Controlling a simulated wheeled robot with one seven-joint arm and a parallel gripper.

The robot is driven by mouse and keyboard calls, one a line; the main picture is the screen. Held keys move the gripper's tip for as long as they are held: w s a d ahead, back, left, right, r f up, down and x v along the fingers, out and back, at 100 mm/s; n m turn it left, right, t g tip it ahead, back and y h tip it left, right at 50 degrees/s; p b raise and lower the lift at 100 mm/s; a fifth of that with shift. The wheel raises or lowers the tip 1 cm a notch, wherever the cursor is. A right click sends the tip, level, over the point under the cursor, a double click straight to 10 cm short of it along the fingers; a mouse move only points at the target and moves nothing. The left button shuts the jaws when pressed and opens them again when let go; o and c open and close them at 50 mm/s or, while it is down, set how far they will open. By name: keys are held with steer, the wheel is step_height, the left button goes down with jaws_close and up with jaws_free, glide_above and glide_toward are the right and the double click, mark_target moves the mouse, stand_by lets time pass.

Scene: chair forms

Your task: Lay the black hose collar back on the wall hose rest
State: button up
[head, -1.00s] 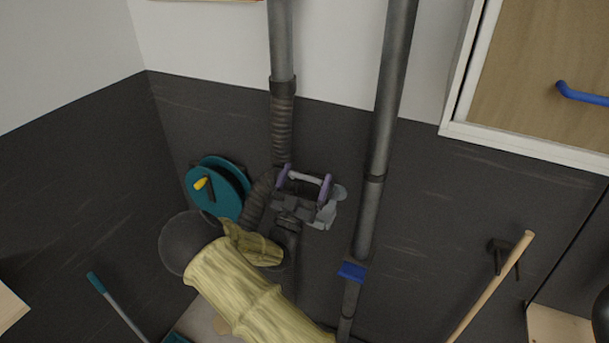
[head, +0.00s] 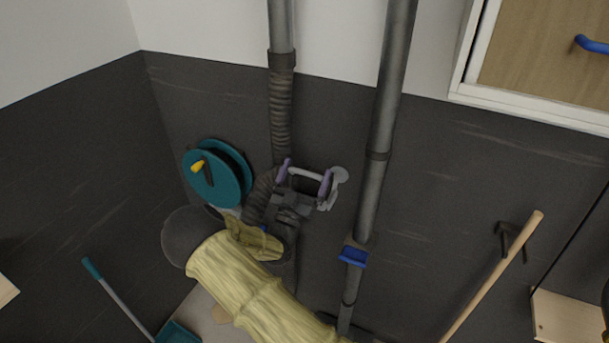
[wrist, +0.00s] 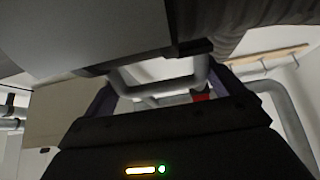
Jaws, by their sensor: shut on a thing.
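My gripper (head: 306,171) shows in the head view as two purple fingers on a dark body, beyond my yellow-sleeved arm. Its fingers are shut on the black hose collar (head: 306,183), which looks like a dark piece between them. The collar's outline is hard to separate from the gripper. The grey wall hose rest (head: 331,193) is close beside the right finger, partly hidden. Whether the collar touches the rest, I cannot tell.
A ribbed hose (head: 281,115) hangs from a ceiling pipe and bends beside my gripper. A grey pipe (head: 378,185) with a blue fitting (head: 353,257) stands to the right. A teal reel (head: 217,180) is left. A wooden handle (head: 495,275) leans at the right.

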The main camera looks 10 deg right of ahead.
stand_by(0.3)
steer(key=o, duration=1.2)
steer(key=shift+o, duration=0.2)
steer(key=shift+s+a+f+b, duration=0.3)
steer(key=shift+s+f+b, duration=0.1)
steer(key=shift+f, duration=0.05)
steer(key=b+v, duration=0.7)
steer(key=v, duration=0.9)
steer(key=shift+s+b, duration=0.2)
steer(key=shift+b, duration=0.1)
steer(key=shift+w, duration=0.1)
